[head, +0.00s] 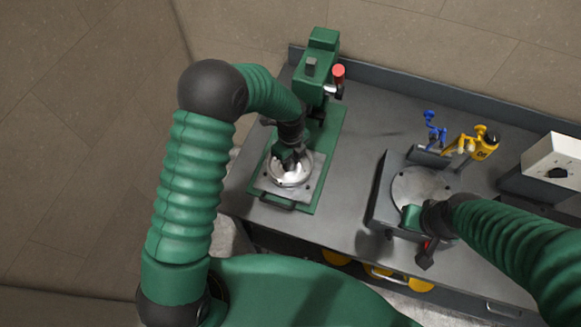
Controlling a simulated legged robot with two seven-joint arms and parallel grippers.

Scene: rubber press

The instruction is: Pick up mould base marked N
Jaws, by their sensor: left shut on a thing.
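A round, shiny metal piece (291,177), which looks like the mould base, sits on the grey square plate (272,186) of the green press. No N mark can be read on it. My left gripper (290,163) reaches down onto this piece from above and is shut on it. The fingers are dark and partly hide the piece. My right gripper (427,247) is at the front edge of the grey block on the right. Whether its jaws are open cannot be made out.
The green press (318,70) with a red-knobbed handle (338,72) stands behind the plate. A grey block with a round plate (420,184) lies to the right. Blue (433,125) and yellow (486,143) tools and a white box (553,160) stand behind. Bare bench (360,150) lies between.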

